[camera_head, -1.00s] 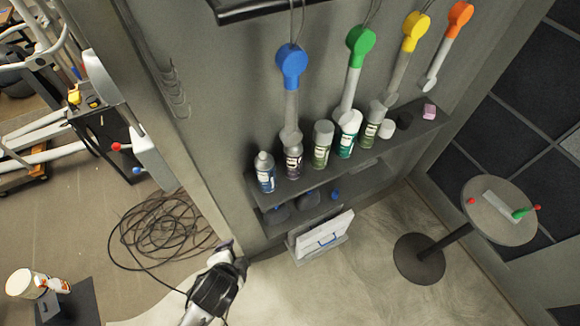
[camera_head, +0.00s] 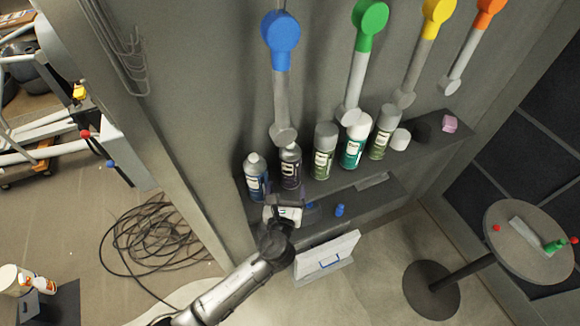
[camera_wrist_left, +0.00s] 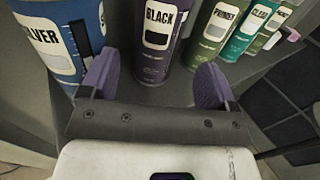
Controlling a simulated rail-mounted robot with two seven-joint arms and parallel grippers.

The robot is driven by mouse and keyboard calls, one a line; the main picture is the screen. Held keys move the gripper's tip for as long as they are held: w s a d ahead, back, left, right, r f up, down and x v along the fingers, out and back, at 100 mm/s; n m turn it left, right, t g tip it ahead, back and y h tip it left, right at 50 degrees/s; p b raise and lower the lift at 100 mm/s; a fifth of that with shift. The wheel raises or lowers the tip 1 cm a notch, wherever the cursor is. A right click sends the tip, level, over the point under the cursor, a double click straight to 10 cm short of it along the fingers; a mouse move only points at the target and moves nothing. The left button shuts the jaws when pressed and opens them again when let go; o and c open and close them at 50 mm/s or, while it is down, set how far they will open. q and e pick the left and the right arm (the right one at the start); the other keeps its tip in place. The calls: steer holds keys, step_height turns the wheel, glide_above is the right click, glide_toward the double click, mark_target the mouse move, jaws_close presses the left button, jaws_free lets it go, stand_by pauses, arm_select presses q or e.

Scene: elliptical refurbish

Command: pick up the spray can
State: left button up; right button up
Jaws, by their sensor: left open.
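Several spray cans stand upright in a row on the wall shelf: a blue SILVER can (camera_head: 256,180), a dark purple BLACK can (camera_head: 291,168), a green PRIMER can (camera_head: 324,152), a teal CLEAR can (camera_head: 353,145) and another green can (camera_head: 382,133). My left gripper (camera_head: 286,210) is in front of the BLACK can at the shelf's front edge. In the left wrist view its two purple-padded fingers (camera_wrist_left: 155,82) are open, with the BLACK can (camera_wrist_left: 158,45) ahead, roughly centred between them. The SILVER can (camera_wrist_left: 62,42) is close beside the left finger. My right gripper is out of view.
The upper shelf (camera_head: 425,150) also holds a pink block (camera_head: 449,124). A lower shelf with a small blue item (camera_head: 339,211) lies beneath. A white case (camera_head: 327,256) stands below, a round table (camera_head: 530,243) at right.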

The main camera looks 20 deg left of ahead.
mark_target(290, 164)
arm_select(q)
steer(key=shift+x, duration=4.85)
steer(key=shift+c, duration=0.3)
steer(key=c, duration=0.7)
